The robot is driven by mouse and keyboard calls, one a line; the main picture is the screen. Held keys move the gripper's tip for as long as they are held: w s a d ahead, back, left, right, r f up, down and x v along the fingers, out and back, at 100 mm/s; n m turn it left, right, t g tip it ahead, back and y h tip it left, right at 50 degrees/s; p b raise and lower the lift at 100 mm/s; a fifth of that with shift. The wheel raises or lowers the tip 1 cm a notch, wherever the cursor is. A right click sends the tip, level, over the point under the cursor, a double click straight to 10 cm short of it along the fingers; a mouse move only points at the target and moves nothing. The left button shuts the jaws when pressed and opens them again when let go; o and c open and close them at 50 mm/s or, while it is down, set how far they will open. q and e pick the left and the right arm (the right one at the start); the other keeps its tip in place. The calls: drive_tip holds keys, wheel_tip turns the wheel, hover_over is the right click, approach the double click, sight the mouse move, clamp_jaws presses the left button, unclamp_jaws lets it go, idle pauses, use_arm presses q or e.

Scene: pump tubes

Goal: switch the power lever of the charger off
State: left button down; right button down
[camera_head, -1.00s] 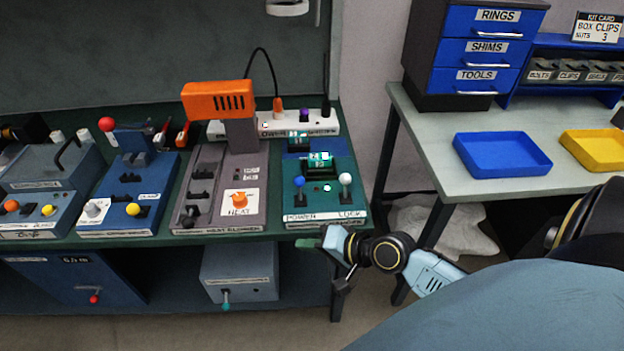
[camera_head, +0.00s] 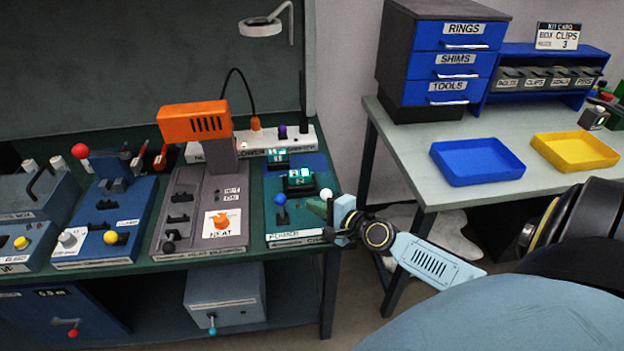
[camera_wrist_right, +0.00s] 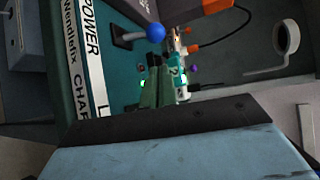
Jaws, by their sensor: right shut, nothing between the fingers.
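The charger (camera_head: 296,239) is a teal box at the right end of the bench, with green-lit cells on top. Its power lever has a blue knob (camera_head: 280,199), standing up from its slot; the knob also shows in the right wrist view (camera_wrist_right: 155,32), beside the POWER label (camera_wrist_right: 90,30). The lock lever's white knob (camera_head: 326,194) is just behind my right gripper (camera_head: 314,207), which partly covers that lever. My right gripper is shut and empty over the charger's front right, right of the blue knob and apart from it. My left gripper is out of view.
A grey heat station (camera_head: 222,222) with an orange head stands left of the charger. A power strip (camera_head: 300,140) with cables lies behind. A blue tray (camera_head: 478,162) and a yellow tray (camera_head: 575,152) sit on the right table. A gap separates bench and table.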

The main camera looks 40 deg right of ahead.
sight(281, 204)
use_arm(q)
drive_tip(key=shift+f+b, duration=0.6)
use_arm(e)
drive_tip(key=x, duration=0.8)
drive_tip(key=shift+w+a, duration=0.1)
drive_tip(key=shift+w, duration=0.05)
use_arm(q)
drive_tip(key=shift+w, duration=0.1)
use_arm(e)
drive_tip(key=shift+a, duration=0.1)
